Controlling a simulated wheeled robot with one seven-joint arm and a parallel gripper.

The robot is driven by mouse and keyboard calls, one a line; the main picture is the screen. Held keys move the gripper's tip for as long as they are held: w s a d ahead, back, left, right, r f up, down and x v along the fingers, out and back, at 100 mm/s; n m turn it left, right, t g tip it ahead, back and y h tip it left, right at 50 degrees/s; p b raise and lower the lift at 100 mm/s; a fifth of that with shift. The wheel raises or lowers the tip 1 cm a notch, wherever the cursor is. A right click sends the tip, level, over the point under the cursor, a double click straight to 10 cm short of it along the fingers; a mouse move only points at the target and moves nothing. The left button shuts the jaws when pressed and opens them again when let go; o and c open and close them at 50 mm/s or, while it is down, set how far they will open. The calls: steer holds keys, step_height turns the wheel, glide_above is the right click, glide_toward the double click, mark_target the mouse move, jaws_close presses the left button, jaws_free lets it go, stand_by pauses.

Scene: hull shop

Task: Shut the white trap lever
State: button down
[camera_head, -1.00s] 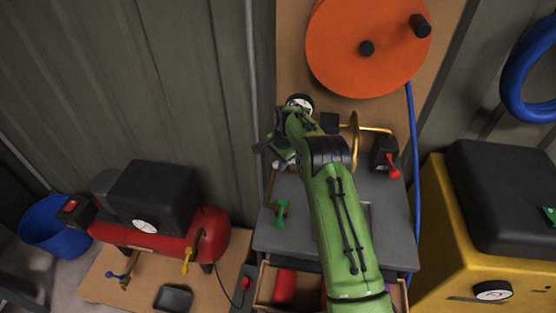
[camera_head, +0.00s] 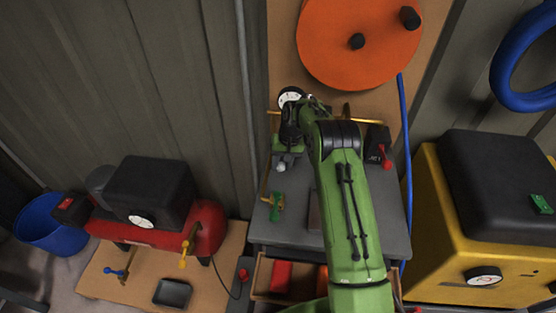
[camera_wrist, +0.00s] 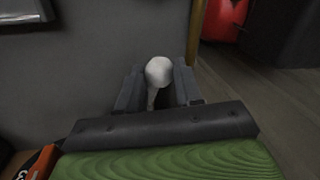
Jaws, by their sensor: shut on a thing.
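The white trap lever (camera_wrist: 159,72) shows as a round white knob on a pale stem in the wrist view, between my two dark fingers. My gripper (camera_wrist: 158,88) is shut on it. In the head view the white knob (camera_head: 281,167) shows just below my gripper (camera_head: 287,158), at the upper left of the grey bench top (camera_head: 280,233). The lever's base and pivot are hidden by the gripper and cannot be made out.
A green lever (camera_head: 276,204) stands left on the bench, and a red lever (camera_head: 385,158) at its back right. A dial (camera_head: 290,97) and brass pipe are behind my gripper. An open drawer (camera_head: 262,275) juts out below. A red compressor (camera_head: 205,228) stands left.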

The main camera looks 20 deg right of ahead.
steer(key=shift+s+d+r+n+g, duration=0.15)
steer(key=shift+d+n, duration=0.25)
steer(key=shift+n, duration=0.7)
steer(key=shift+s+d+r+n+g, duration=0.15)
steer(key=shift+d+n, duration=0.25)
steer(key=shift+n, duration=0.7)
steer(key=c, duration=1)
jaws_free()
steer(key=shift+f, duration=0.1)
steer(key=shift+o, duration=1.3)
steer(key=shift+f, duration=0.1)
steer(key=shift+s+d, duration=0.1)
step_height(320, 180, up, 7)
steer(key=d+p, duration=0.1)
steer(key=shift+d+r+p, duration=0.2)
steer(key=shift+p, duration=0.1)
